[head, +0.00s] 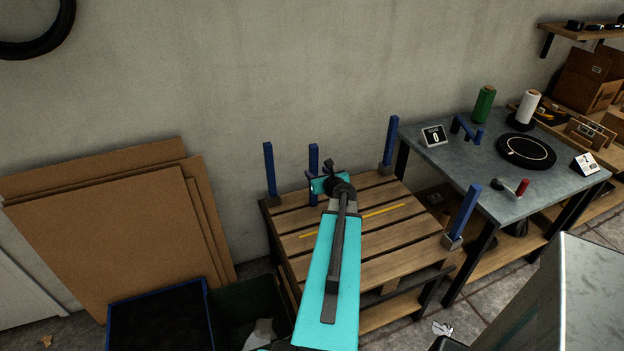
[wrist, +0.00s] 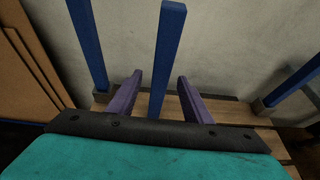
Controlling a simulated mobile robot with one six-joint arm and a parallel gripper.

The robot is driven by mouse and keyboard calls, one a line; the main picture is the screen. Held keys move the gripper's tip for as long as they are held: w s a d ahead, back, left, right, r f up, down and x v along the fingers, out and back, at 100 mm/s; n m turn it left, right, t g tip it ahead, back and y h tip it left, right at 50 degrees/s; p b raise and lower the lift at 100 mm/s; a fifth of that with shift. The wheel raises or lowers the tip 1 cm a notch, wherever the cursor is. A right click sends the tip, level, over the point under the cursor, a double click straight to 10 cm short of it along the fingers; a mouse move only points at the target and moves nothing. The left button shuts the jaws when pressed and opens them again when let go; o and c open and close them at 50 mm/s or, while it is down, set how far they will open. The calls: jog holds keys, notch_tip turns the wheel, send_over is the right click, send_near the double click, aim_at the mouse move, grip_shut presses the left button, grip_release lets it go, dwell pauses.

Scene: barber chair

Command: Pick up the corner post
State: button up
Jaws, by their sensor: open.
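Several blue posts stand upright around the wooden pallet table (head: 375,222). In the wrist view, the corner post (wrist: 166,58) stands between the two purple fingers of my open gripper (wrist: 160,78), with a visible gap on each side. The post's foot is hidden behind my gripper body.
Other blue posts stand at the back left (head: 269,170), back right (head: 391,143) and front right (head: 463,214) of the pallet table. A grey worktable (head: 450,155) is at right. Brown boards (head: 110,240) lean on the wall. Dark bins (head: 160,315) stand at front left.

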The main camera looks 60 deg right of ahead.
aim_at(315, 170)
dwell(0.3)
jog(key=shift+p+x, duration=0.75)
jog(key=shift+x, duration=1.85)
grip_shut()
